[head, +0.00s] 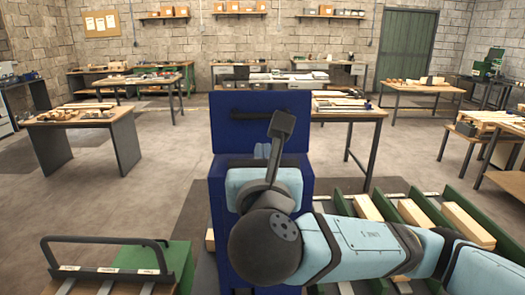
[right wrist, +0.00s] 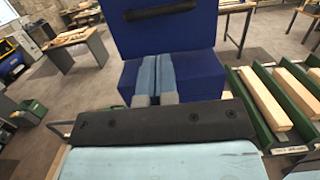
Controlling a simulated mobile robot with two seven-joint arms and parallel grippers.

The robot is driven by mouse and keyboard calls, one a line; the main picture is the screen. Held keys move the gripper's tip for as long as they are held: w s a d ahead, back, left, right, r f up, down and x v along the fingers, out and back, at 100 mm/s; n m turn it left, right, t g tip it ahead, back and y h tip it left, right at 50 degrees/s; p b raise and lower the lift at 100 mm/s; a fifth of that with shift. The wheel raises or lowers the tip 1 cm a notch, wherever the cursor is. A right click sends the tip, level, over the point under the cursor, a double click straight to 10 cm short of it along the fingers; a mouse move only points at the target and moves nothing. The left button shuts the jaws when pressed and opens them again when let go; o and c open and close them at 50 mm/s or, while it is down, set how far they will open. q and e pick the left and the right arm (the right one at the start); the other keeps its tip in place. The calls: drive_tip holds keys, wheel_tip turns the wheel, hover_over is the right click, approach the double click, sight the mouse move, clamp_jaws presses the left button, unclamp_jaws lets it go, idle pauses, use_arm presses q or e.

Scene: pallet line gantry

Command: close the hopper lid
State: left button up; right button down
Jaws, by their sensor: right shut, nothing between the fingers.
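The blue hopper (head: 302,195) stands in the middle of the head view, partly hidden behind my right arm. Its lid (head: 228,135) is open and stands upright at the back, with a dark bar handle (head: 245,113) across it. The lid (right wrist: 185,38) and handle (right wrist: 160,11) also show in the right wrist view, above the hopper body (right wrist: 202,75). My right gripper (head: 262,148) is over the hopper, in front of and below the handle. In the right wrist view its fingers (right wrist: 157,58) are together and empty. I cannot tell if they touch the lid. My left gripper is out of view.
Green rails (head: 350,180) with wooden blocks (head: 467,223) lie right of the hopper. A dark tube handle (head: 105,238) and a green box (head: 165,258) are at the front left. Tables (head: 85,118) stand further back, with open floor between.

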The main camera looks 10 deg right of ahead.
sight(262, 118)
drive_tip(key=p+x, duration=0.1)
drive_tip(key=x, duration=1)
drive_tip(key=shift+d, duration=0.1)
drive_tip(key=shift+w+p, duration=0.3)
drive_tip(key=shift+w, duration=0.05)
drive_tip(key=shift+w, duration=0.1)
